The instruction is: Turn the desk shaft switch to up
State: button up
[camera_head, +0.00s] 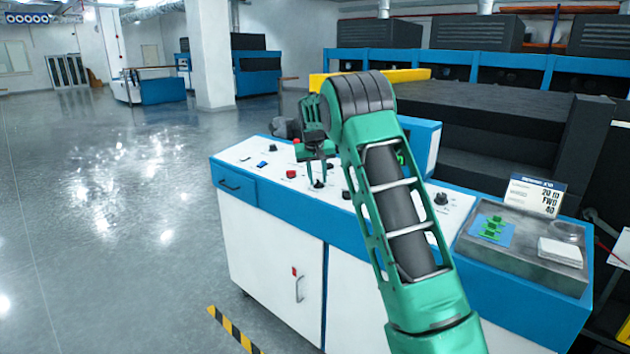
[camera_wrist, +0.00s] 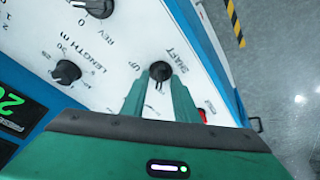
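The shaft switch is a small black knob (camera_wrist: 160,70) on the white desk panel, beside printed "SHAFT" and "UP" labels in the wrist view. In the head view the knob (camera_head: 318,184) shows just below my gripper (camera_head: 317,165). In the wrist view my gripper (camera_wrist: 160,82) has its two green fingers apart, with bare panel showing between them. The fingertips reach to the knob's two sides; I cannot tell whether they touch it. The knob's pointer direction is hard to make out.
A black length knob (camera_wrist: 66,72) and a larger knob (camera_wrist: 98,7) sit on the same panel. A red button (camera_head: 291,173) and blue button (camera_head: 262,164) are nearby. A metal tray (camera_head: 470,245) with a small sign (camera_head: 537,195) is at the right. Open floor lies left.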

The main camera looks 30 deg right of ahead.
jog(key=c, duration=0.7)
jog(key=shift+w+a, duration=0.1)
jog(key=shift+a, duration=0.2)
jog(key=shift+d, duration=0.1)
